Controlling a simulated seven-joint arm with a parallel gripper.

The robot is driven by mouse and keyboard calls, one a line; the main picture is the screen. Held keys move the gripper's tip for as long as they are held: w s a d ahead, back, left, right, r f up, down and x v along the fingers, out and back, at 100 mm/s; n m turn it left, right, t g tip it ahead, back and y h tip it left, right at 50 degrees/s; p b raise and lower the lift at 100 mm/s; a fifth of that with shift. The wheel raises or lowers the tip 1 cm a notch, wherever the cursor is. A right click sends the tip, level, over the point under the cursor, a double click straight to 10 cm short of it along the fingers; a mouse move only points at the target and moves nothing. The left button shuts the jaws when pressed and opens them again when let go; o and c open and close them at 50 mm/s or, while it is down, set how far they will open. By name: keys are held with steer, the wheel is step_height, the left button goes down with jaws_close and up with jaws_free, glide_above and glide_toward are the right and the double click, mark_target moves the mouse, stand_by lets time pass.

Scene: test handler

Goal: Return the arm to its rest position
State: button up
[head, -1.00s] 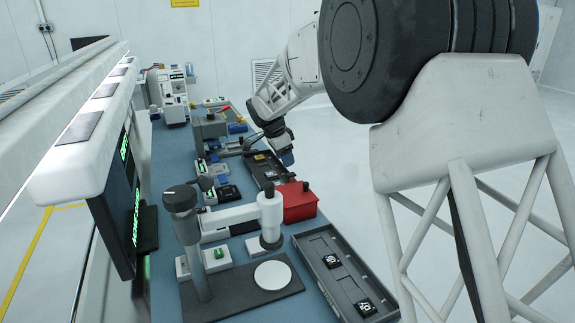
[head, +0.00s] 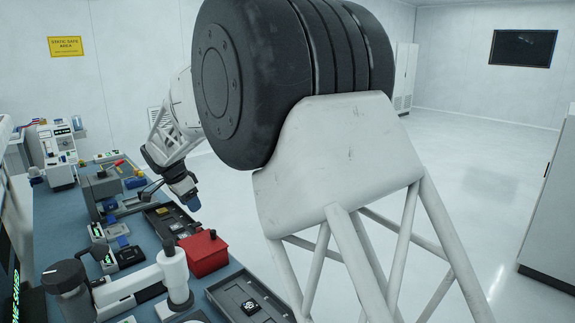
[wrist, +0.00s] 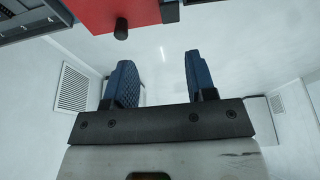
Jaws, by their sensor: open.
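My gripper (wrist: 158,82) shows in the wrist view with its two blue padded fingers apart and nothing between them. In the head view my gripper (head: 193,204) hangs at the end of my arm, at the right edge of the bench and beyond the red box. The fingertips are too small there to make out. My large dark shoulder joint and white arm links fill the middle of the head view and hide part of the room behind.
A blue-topped bench (head: 60,222) runs along the left. On it are a red box (head: 205,254), a dark tray (head: 235,292) with a chip, a second tray (head: 168,222), a microscope-like stand (head: 172,277) and a white machine (head: 60,160). Open floor (head: 470,180) lies to the right.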

steer(key=s+d+r+n, duration=0.1)
steer(key=s+d+r, duration=0.3)
steer(key=d, duration=0.7)
steer(key=s+d+r+n+y, duration=0.1)
steer(key=s+d+r+n, duration=0.1)
steer(key=s+d, duration=0.7)
steer(key=s+d+r+n, duration=0.1)
steer(key=s+d+r, duration=0.25)
steer(key=d, duration=1.05)
steer(key=s+d+f+n, duration=0.1)
steer(key=s+d+f, duration=0.1)
steer(key=s+d, duration=0.4)
steer(key=s+d+f+n+y, duration=0.1)
steer(key=s+d, duration=0.5)
steer(key=s, duration=0.7)
steer(key=s+d+f+n, duration=0.2)
steer(key=s+d+f, duration=0.2)
steer(key=s, duration=0.6)
steer(key=shift+d+n, duration=0.3)
steer(key=shift+d, duration=0.75)
